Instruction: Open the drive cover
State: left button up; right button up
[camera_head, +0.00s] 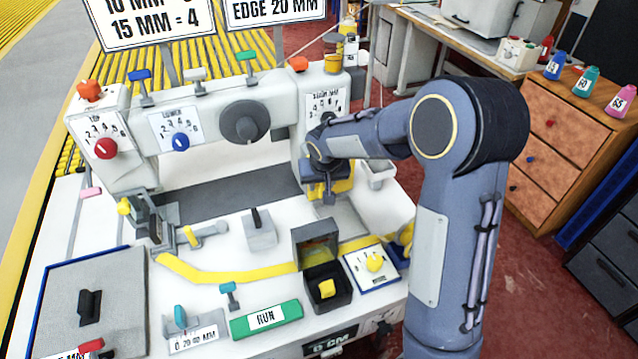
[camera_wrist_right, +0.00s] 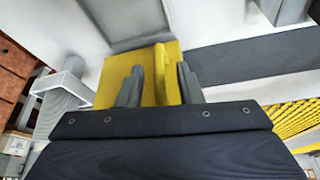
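A yellow cover-like part (camera_head: 343,180) sits low on the right end of the white machine, partly hidden by my right gripper; I take it to be the drive cover. In the right wrist view the yellow part (camera_wrist_right: 115,76) shows a raised upright ridge (camera_wrist_right: 161,70). My right gripper (camera_head: 325,190) is at this part. In the wrist view the fingers of my right gripper (camera_wrist_right: 160,88) are apart, one on each side of the ridge, with gaps showing. No opening behind the yellow part is visible. My left gripper is not in view.
The white machine (camera_head: 220,125) carries dials and coloured levers. On its table stand an open black box (camera_head: 328,290), a green RUN block (camera_head: 267,318), a yellow strip (camera_head: 225,275) and a grey panel with a handle (camera_head: 110,290). A white bin (camera_head: 377,172) stands right of the gripper.

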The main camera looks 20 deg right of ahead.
jog(key=shift+x, duration=1.15)
jog(key=shift+c, duration=0.2)
jog(key=shift+s, duration=0.1)
grip_shut()
